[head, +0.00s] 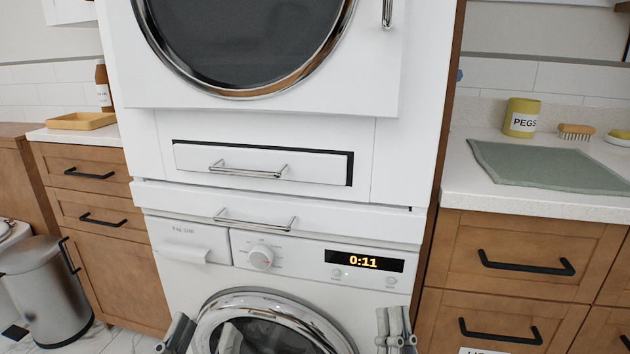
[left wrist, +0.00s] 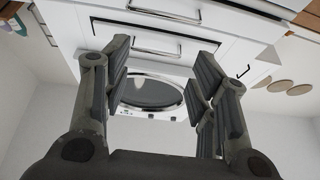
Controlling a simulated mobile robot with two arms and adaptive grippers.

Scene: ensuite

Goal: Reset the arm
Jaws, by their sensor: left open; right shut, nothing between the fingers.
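My left gripper (head: 204,338) is at the lower edge of the head view, in front of the washing machine door (head: 275,308). Its two fingers stand apart with nothing between them. In the left wrist view the open fingers of the left gripper (left wrist: 163,72) frame a round appliance door beyond them. My right gripper (head: 395,328) is at the lower edge, right of the washer door. Its fingers are together and hold nothing. Neither gripper appears to touch the machine. Most of both arms is out of view.
The washer's display (head: 364,261) reads 0:11. A narrow drawer (head: 320,167) sits above it, below a second round-door appliance (head: 250,40). Right counter holds a PEGS tin (head: 521,118), brush (head: 577,131) and green cloth (head: 545,168). A metal bin (head: 45,295) stands at left.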

